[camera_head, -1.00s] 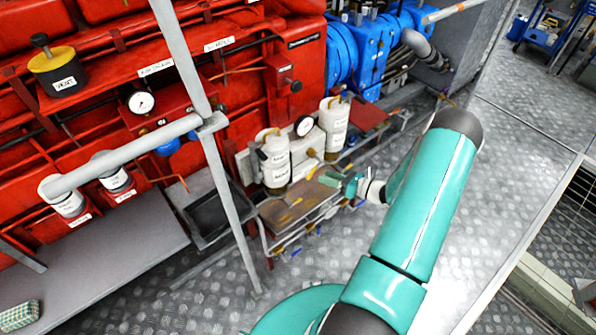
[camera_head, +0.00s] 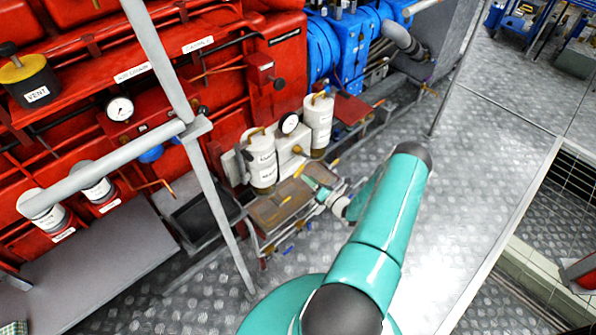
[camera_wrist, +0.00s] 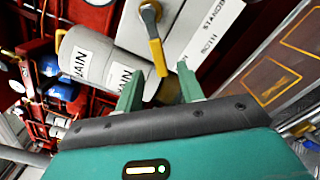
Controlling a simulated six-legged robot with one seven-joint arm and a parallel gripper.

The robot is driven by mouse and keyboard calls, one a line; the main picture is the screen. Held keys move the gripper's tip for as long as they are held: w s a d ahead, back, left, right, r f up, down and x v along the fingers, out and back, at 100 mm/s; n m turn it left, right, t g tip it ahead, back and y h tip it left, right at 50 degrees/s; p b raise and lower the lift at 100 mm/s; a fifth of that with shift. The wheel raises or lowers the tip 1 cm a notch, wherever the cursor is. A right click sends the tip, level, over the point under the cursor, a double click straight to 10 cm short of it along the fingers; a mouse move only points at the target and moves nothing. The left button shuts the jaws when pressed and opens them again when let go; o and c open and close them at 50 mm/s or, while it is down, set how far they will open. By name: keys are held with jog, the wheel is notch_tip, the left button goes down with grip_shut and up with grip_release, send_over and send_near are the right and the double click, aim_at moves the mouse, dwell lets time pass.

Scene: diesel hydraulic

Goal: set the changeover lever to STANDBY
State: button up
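The changeover lever (camera_wrist: 155,45) has a dark grey hub and a yellow handle. In the wrist view it is at top centre, on a pale housing (camera_wrist: 185,22), with the handle hanging down the picture. Labels reading STANDBY (camera_wrist: 216,12) and BOTH (camera_wrist: 208,43) are right of it. MAIN labels are on the white canister (camera_wrist: 90,55) at left. My gripper (camera_wrist: 158,82) is open, its two green fingers either side of the handle's tip. I cannot tell whether they touch it. In the head view my gripper (camera_head: 312,184) is beside the duplex filter unit, mostly small and indistinct.
Red engine (camera_head: 230,90) fills the back. Open chequer-plate floor (camera_head: 470,140) lies right.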

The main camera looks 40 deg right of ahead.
aim_at(300, 172)
jog(key=w, duration=0.6)
jog(key=shift+w+a, duration=0.15)
jog(key=shift+w, duration=0.05)
grip_shut()
